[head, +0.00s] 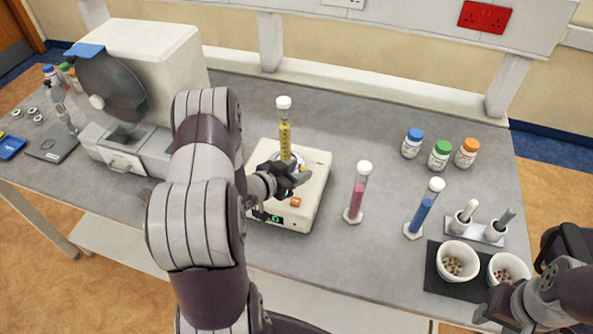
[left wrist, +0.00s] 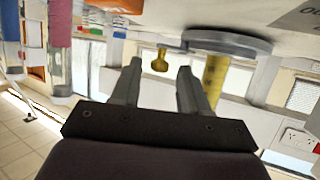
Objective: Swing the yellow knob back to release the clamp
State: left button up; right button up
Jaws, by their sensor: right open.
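A tube of yellow liquid with a white cap (head: 284,125) stands upright on a white benchtop device (head: 314,177). In the left wrist view, the yellow knob (left wrist: 160,63) sits on a short stem by a grey round plate (left wrist: 228,43), with the yellow tube (left wrist: 215,78) beside it. My left gripper (head: 293,172) is low over the device, in front of the tube. In the wrist view its fingers are apart with the knob between them, and I see gaps on both sides. The clamp's jaws are hidden. My right gripper (head: 490,312) is open near the front right edge.
A pink cylinder (head: 357,195) and a blue cylinder (head: 424,210) stand right of the device. Several capped bottles (head: 440,154) stand behind them. Mortars (head: 458,261) sit on a dark mat at the front right. A large white machine (head: 160,55) is on the left.

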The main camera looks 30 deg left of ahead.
pick_arm(q)
jog(key=shift+s+a+r, duration=0.1)
jog(key=shift+s+r, duration=0.05)
jog(key=shift+s, duration=0.25)
jog(key=b+v, duration=0.2)
jog(key=v, duration=0.9)
jog(key=shift+s+r, duration=0.2)
jog(key=shift+s, duration=0.15)
jog(key=shift+a, duration=0.1)
